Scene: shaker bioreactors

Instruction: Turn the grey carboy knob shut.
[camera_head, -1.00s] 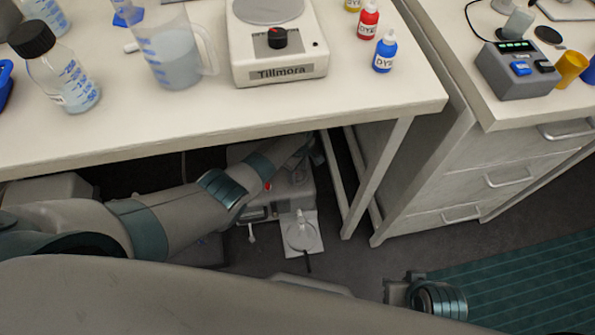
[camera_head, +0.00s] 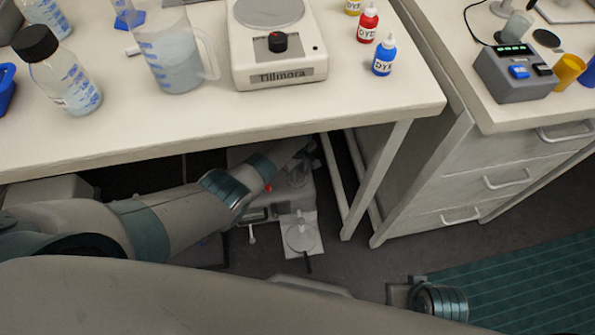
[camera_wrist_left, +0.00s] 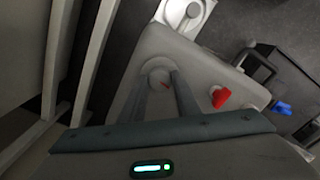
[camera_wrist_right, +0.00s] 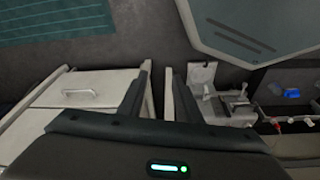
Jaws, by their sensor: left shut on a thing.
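The grey carboy (camera_head: 295,208) sits under the bench, partly hidden by my left arm; its pale top shows in the left wrist view (camera_wrist_left: 195,65). The round grey knob (camera_wrist_left: 157,72) lies on that top, with a small red mark close by. My left gripper (camera_wrist_left: 161,82) is shut on the grey knob, one finger on each side; in the head view its tips are hard to make out beneath the bench. My right gripper (camera_wrist_right: 157,75) is open and empty, low down in front of the drawer cabinet, away from the carboy.
A red handle (camera_wrist_left: 220,97) and a blue one (camera_wrist_left: 283,108) are to the right of the knob. A white plate with a round fitting (camera_head: 301,236) lies before the carboy. The bench top (camera_head: 200,115) and its leg (camera_head: 375,180) border the space around my left arm.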

